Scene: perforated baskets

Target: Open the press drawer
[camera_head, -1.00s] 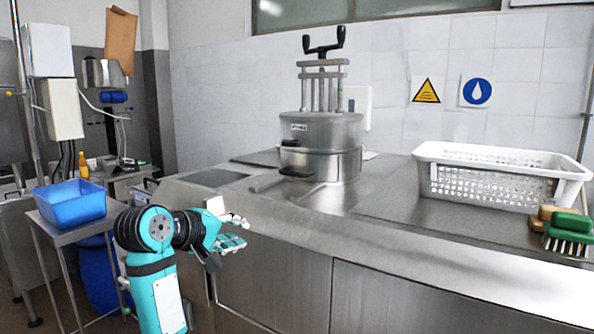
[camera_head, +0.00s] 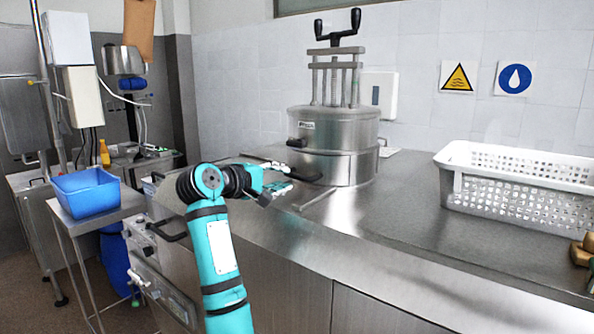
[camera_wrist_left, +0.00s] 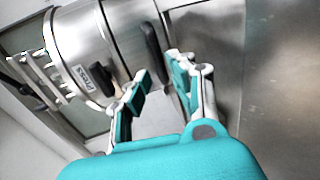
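The press (camera_head: 335,135) is a round steel drum with a screw crank on top, standing on the steel counter. Its lower section, apparently the drawer (camera_head: 352,170), has a black handle (camera_head: 305,173); another black handle (camera_head: 297,142) sits higher up. The lower section looks closed. My left gripper (camera_head: 284,177) is open and empty, just in front of the lower handle. In the left wrist view, the open fingers (camera_wrist_left: 158,66) point at the lower handle (camera_wrist_left: 153,46), which lies just past the fingertips and apparently apart from them. My right gripper is not in view.
A white perforated basket (camera_head: 510,195) stands on the counter (camera_head: 400,225) at the right, with brushes (camera_head: 584,248) at its near right. A blue bin (camera_head: 88,195) sits on a small stand at the left. The counter between press and basket is clear.

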